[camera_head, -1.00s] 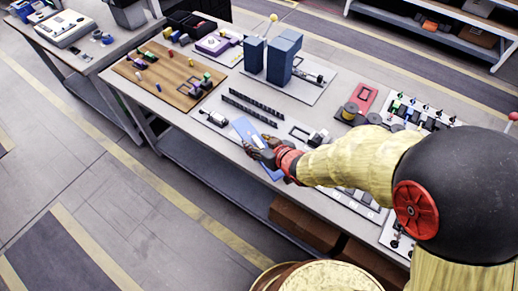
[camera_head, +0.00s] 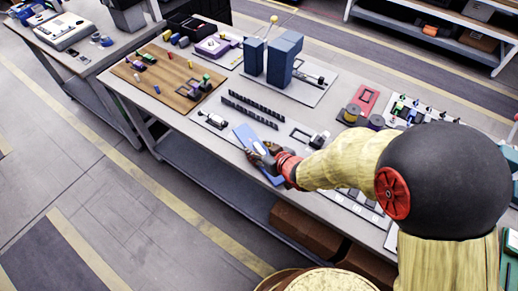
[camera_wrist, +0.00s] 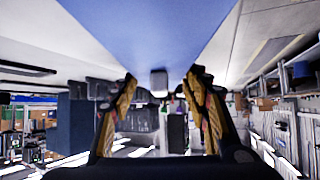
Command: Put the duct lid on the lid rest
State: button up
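The duct lid is a long flat blue plate (camera_head: 246,134), tilted at the front edge of the workbench in the head view. My gripper (camera_head: 264,158) is at the lid, with its fingers partly hidden against it. In the wrist view the blue lid (camera_wrist: 155,30) fills the top middle and reaches to my fingertips (camera_wrist: 161,77), which lie at its two sides; they look shut on it. A small grey block (camera_wrist: 158,82) shows between the fingertips; I cannot tell whether it belongs to the lid. I cannot make out the lid rest with certainty.
Two black slotted strips (camera_head: 251,108) lie behind the lid on the bench (camera_head: 215,103). Tall blue blocks (camera_head: 283,58) stand on a white board farther back. A wooden board (camera_head: 158,75) with small parts is at the left.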

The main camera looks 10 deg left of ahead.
jog(key=o, duration=0.4)
jog(key=shift+r, duration=0.15)
jog(key=p+v, duration=0.5)
jog(key=v, duration=0.7)
jog(key=w+d+r+m+t+h, duration=0.1)
jog(key=d+r+m+h, duration=0.25)
jog(key=d+r, duration=0.45)
jog(key=w+d+r+m+h, duration=0.15)
jog(key=d+r+h, duration=0.35)
jog(key=d, duration=0.5)
jog(key=s+d+r+m+g, duration=0.1)
jog(key=s+r, duration=0.2)
jog(key=s, duration=0.2)
jog(key=s+d+r+m+g, duration=0.1)
jog(key=s+d+r, duration=0.1)
jog(key=s, duration=0.4)
jog(key=s+d+r+m+g, duration=0.1)
jog(key=s+d+r+m, duration=0.1)
jog(key=s+r, duration=0.2)
jog(key=shift+s+d+y, duration=0.15)
jog(key=shift+s+y, duration=0.2)
jog(key=shift+s, duration=0.5)
